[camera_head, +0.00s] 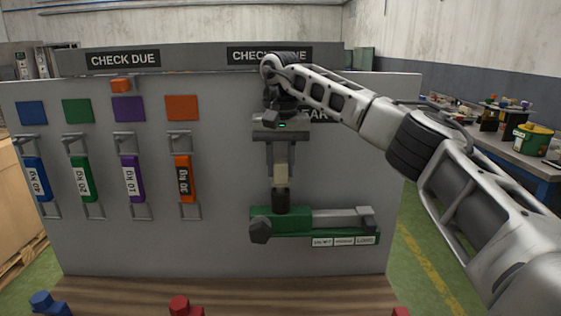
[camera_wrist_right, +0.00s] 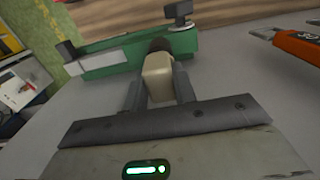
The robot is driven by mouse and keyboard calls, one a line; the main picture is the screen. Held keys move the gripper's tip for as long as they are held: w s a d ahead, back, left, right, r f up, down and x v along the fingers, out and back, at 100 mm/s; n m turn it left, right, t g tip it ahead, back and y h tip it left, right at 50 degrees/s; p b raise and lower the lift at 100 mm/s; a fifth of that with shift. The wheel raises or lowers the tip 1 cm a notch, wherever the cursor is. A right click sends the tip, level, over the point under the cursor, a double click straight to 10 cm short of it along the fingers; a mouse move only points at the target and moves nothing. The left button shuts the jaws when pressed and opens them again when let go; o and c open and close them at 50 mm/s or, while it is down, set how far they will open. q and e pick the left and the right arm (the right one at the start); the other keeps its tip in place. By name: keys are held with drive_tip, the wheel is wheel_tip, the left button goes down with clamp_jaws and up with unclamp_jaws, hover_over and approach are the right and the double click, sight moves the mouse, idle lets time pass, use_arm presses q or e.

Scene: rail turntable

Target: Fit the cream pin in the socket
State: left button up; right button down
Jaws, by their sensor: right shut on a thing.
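The cream pin (camera_head: 281,175) is held by my right gripper (camera_head: 281,165), which points down in front of the grey board and is shut on it. In the right wrist view the cream pin (camera_wrist_right: 157,75) sits between the two dark fingers. A dark round piece (camera_head: 281,200) is directly below the cream part, at the green fixture (camera_head: 262,215); I cannot tell whether it is the socket or the pin's own end. How deep the pin sits is hidden. The green fixture also shows in the right wrist view (camera_wrist_right: 107,64). My left gripper is not in view.
The upright grey board (camera_head: 225,245) carries blue, green, purple and orange (camera_head: 184,180) weight tags on hooks at the left. A dark knob (camera_head: 260,231) and a grey bar (camera_head: 340,217) are on the fixture. Red and blue knobs stand on the wooden ledge (camera_head: 120,295) below.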

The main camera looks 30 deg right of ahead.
drive_tip(key=shift+f, duration=0.75)
drive_tip(key=c, duration=1.1)
unclamp_jaws()
drive_tip(key=shift+o, duration=0.2)
wheel_tip(320, 180, up, 16)
drive_tip(key=p, duration=0.1)
